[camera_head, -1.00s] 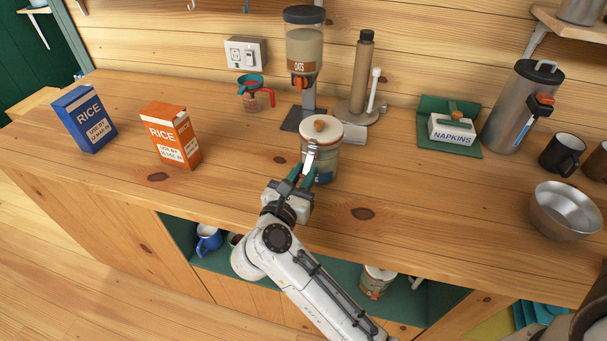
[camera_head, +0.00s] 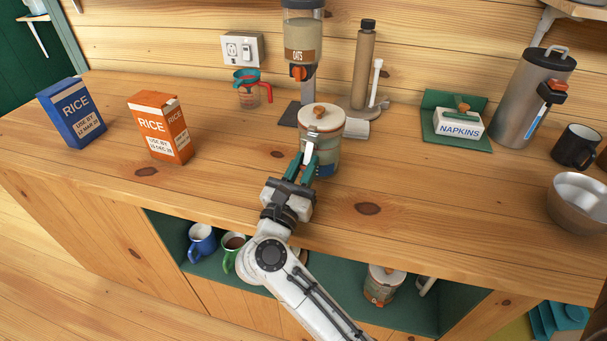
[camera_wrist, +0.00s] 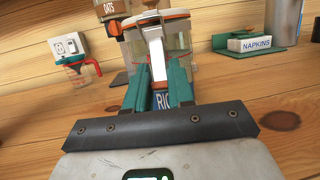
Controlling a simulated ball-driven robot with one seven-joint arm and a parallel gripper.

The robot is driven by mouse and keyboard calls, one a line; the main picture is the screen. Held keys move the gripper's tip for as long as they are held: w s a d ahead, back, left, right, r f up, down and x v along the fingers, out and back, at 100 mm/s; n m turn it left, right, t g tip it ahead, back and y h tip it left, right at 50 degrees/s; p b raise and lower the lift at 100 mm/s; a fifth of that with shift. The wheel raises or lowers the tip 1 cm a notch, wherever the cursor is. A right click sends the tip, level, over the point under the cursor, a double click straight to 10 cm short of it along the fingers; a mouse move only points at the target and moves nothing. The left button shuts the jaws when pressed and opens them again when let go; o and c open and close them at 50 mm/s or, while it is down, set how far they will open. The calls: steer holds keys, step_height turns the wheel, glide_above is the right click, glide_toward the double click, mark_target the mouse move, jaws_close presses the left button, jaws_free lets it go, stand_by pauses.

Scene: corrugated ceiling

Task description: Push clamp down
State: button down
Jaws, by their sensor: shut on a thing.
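A glass jar (camera_head: 325,154) with a white lid (camera_head: 321,118) and an orange knob stands upright on the wooden counter. The jar's metal clamp (camera_head: 309,152) hangs down its front, on the side facing my arm. My gripper (camera_head: 304,162) reaches the jar from the front, with its two green fingers on either side of the clamp's lower end. The wrist view shows the bright clamp (camera_wrist: 157,55) running down between the fingers (camera_wrist: 157,84) and part of a blue label behind. The exact contact at the fingertips is partly hidden.
An oats dispenser (camera_head: 303,40) and a paper-towel stand (camera_head: 362,75) are behind the jar. A napkin holder (camera_head: 459,125) stands right.

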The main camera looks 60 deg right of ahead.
steer(key=c, duration=1)
jaws_free()
steer(key=shift+c, duration=0.2)
steer(key=shift+a+f, duration=0.25)
steer(key=shift+a, duration=0.25)
steer(key=s+a+b, duration=0.2)
steer(key=a, duration=1)
steer(key=shift+s, duration=0.4)
